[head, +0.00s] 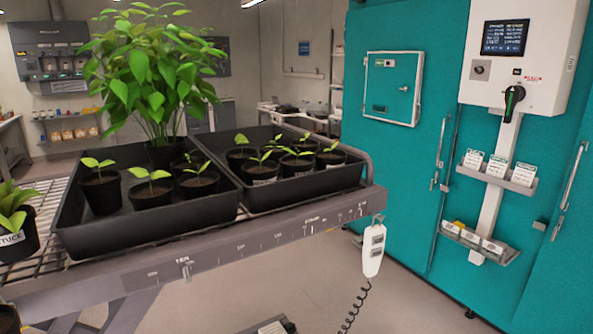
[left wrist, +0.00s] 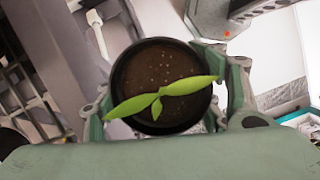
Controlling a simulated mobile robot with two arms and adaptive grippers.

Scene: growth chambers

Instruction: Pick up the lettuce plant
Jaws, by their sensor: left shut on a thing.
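In the left wrist view my left gripper (left wrist: 166,108) is shut around a round black pot (left wrist: 152,55) of dark soil, with one finger on each side. A small green seedling (left wrist: 180,87) with two long leaves and a smaller one grows in it. No label on this pot shows from above. In the head view a leafy plant in a black pot (head: 14,243) stands at the left edge; its white label ends in "TUCE", and it is partly cut off. My grippers are not clearly visible in the head view, and my right gripper shows in neither view.
A wire-topped bench (head: 30,262) holds two black trays, the left one (head: 150,225) with seedlings and a tall bushy plant (head: 150,75), the right one (head: 310,190) with several seedlings. A white handset (head: 373,250) hangs from the bench edge. Teal chamber doors (head: 400,165) stand at right.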

